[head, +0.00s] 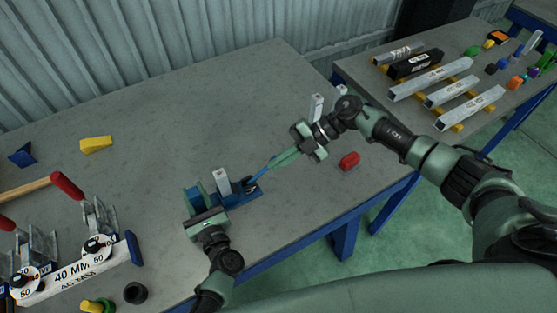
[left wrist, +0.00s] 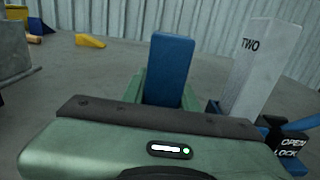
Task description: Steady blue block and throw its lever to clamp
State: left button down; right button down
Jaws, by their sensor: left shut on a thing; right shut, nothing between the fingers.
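The blue block (head: 240,198) lies on the grey table with a metal post (head: 222,181) standing in it. The post shows the word TWO in the left wrist view (left wrist: 262,70). My left gripper (head: 194,197) is shut on the block's upright blue part (left wrist: 170,70), which stands between its green fingers. The block's blue lever (head: 257,178) slants up to the right. A dark label reading OPEN and LOCK (left wrist: 288,147) sits beside the post. My right gripper (head: 274,163) is shut and empty, with its fingertips at the lever's upper end; I cannot tell whether they touch.
A red piece (head: 349,161) lies right of my right gripper. Another metal post (head: 315,107) stands behind it. A yellow wedge (head: 96,144) lies at the back left. A 40 MM clamp fixture (head: 75,276) fills the front left. The back middle of the table is clear.

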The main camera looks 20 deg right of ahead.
jog(key=s+d+r, duration=0.2)
jog(key=d+r, duration=0.5)
jog(key=d, duration=0.1)
jog(key=shift+s+r, duration=0.25)
jog(key=shift+r, duration=0.15)
jog(key=shift+a, duration=0.1)
